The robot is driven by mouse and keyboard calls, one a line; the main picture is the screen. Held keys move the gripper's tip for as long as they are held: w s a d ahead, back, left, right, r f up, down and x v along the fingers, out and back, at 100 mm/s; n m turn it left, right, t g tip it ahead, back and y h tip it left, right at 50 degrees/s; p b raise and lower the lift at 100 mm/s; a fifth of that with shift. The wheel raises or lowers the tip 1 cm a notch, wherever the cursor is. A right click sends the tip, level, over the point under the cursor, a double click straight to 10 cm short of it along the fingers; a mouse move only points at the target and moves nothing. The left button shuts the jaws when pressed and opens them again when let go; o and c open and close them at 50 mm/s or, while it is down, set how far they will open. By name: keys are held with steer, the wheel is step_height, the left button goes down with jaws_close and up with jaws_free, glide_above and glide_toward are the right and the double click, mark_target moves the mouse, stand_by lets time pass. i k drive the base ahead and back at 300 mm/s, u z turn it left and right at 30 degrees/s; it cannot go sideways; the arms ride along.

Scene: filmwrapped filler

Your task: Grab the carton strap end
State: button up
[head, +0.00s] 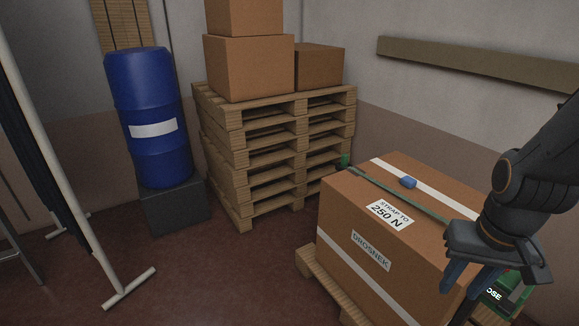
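A large brown carton (400,240) sits on a low wooden pallet at the lower right. A green strap (425,207) runs across its top. A small blue piece (408,182) lies on the white band on the carton's top. I cannot make out a clear loose strap end; a dark green bit (344,160) shows at the carton's far left corner. My gripper (455,303) points down at the carton's right front, its two bluish fingers apart with nothing seen between them. My gripper and arm hide part of the carton's right side.
A green box (508,292) lettered "OSE" is partly hidden behind my gripper. A pallet stack (280,150) with brown boxes stands at the back. A blue drum (150,120) stands on a grey block at the left. A white stand (60,170) is far left; the floor between is clear.

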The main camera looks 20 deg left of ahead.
mark_target(345, 158)
steer(key=u, duration=1.75)
steer(key=i, duration=3.5)
steer(key=z, duration=3.25)
steer(key=i, duration=0.45)
steer(key=u, duration=0.15)
